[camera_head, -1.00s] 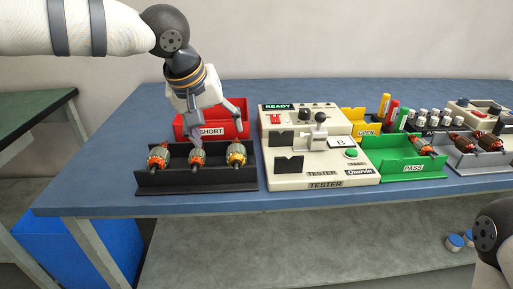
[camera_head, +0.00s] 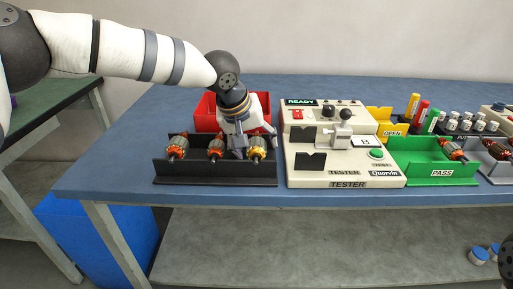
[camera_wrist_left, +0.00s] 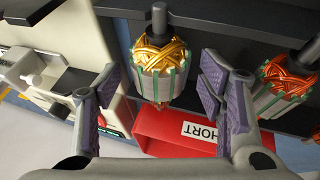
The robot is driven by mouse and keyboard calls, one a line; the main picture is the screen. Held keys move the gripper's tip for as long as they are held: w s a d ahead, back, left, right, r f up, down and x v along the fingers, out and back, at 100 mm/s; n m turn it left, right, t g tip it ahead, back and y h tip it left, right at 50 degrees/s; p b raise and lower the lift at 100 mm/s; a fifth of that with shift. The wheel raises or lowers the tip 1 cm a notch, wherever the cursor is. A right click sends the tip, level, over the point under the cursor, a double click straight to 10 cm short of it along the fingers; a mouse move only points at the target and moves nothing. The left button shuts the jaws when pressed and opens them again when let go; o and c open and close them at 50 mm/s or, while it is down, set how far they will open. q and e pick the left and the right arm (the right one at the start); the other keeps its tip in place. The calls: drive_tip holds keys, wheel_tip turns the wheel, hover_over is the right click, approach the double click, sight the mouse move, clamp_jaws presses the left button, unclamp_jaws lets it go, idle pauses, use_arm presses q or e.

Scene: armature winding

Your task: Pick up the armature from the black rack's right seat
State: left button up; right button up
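The black rack (camera_head: 215,180) holds three armatures with orange or gold windings, side by side. The armature in its right seat (camera_head: 258,153) has a gold winding and shows large in the left wrist view (camera_wrist_left: 160,60). My left gripper (camera_head: 254,144) is open and points down over this armature, partly covering it. In the left wrist view its purple finger pads (camera_wrist_left: 164,88) stand on either side of the armature, with gaps showing. The middle armature (camera_head: 216,149) is just left of the gripper.
The red SHORT bin (camera_head: 206,108) stands right behind the rack and the gripper. The tester (camera_head: 345,173), reading READY, stands close to the rack's right. The yellow OPEN bin (camera_head: 391,131) and green PASS bin (camera_head: 435,172) are farther right.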

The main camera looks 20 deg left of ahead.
use_arm(q)
clamp_jaws()
drive_tip(key=shift+r, duration=0.15)
